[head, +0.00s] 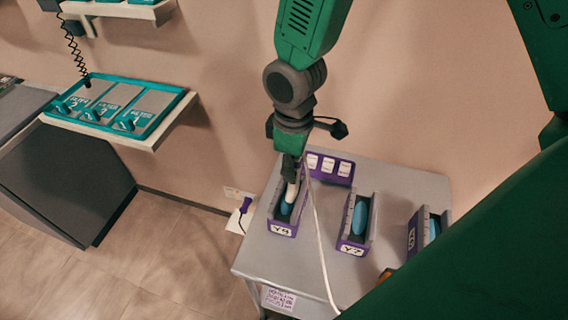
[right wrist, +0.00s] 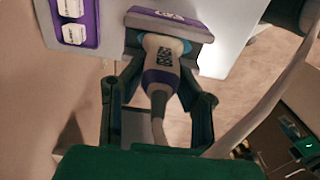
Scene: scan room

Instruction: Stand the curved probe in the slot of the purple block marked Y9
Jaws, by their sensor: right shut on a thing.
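The curved probe (head: 292,192) has a white body, which in the right wrist view (right wrist: 162,55) shows a purple band, a printed code and a grey cable end. My right gripper (head: 291,172) is shut on it, pointing down over the purple block marked Y9 (head: 282,231). The probe's lower end is at the block's blue slot; in the right wrist view the block (right wrist: 170,24) lies right beyond the probe. How deep the probe sits is hidden. My left gripper is not in view.
Two more purple blocks with blue slots, one marked Y2 (head: 351,249) and one at the right (head: 412,238), stand on the grey table (head: 275,258). A purple holder with white pieces (head: 330,168) is behind. A pale cable (head: 320,240) hangs across the table. A teal tray (head: 122,103) sits on a shelf.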

